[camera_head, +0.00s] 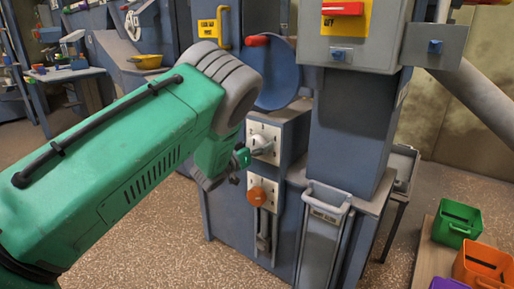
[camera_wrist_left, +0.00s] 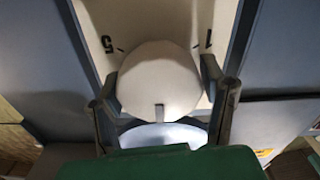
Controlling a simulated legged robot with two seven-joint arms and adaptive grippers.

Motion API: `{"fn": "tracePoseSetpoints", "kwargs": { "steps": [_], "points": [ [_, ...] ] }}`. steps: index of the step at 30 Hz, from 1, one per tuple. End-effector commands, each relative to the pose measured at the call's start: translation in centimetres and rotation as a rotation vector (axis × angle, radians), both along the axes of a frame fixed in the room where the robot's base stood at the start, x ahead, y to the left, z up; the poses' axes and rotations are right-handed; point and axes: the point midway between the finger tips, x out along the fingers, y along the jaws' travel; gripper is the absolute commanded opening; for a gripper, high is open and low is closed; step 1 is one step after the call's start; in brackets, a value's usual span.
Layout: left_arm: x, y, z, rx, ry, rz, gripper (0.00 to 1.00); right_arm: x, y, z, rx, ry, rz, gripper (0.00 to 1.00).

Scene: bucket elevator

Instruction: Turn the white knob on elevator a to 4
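The white knob (camera_head: 263,145) sits on a pale dial plate (camera_head: 277,130) on the front of the blue-grey elevator cabinet. In the left wrist view the knob (camera_wrist_left: 159,80) fills the middle, with a small grey mark at its lower edge. A 5 shows on the plate at its upper left and a 1 at its upper right. My left gripper (camera_wrist_left: 162,85) has one finger on each side of the knob, very close to its edges; whether they press on it is unclear. In the head view the gripper (camera_head: 244,157) is at the knob. My right gripper is out of view.
An orange knob (camera_head: 257,197) sits just below on its own plate. A red-handled lever with a blue disc (camera_head: 272,73) is above. A grey chute (camera_head: 325,215) is to the right. Green (camera_head: 457,223) and orange (camera_head: 484,264) bins stand at the lower right.

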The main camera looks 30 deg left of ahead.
Motion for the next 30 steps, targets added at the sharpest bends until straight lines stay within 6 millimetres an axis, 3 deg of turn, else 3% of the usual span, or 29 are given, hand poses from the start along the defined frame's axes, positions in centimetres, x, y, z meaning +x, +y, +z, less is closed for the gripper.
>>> {"fn": "tracePoseSetpoints", "kwargs": {
  "steps": [1, 2, 3, 17, 30],
  "points": [
    [0.0, 0.0, 0.0, 0.0, 0.0, -0.001, 0.41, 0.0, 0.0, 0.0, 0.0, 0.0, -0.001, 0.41],
    [0.0, 0.0, 0.0, -0.001, 0.0, -0.001, 0.31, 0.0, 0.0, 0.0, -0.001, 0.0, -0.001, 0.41],
    [0.0, 0.0, -0.1, -0.002, 0.0, -0.002, 0.3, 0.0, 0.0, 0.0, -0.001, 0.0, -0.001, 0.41],
    [0.0, 0.1, -0.2, 0.078, -0.004, -0.002, 0.3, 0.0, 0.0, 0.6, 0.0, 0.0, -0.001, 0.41],
    [-0.1, 0.1, -0.3, 0.446, -0.03, -0.003, 0.3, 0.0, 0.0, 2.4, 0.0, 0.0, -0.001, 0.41]
  ]
}}
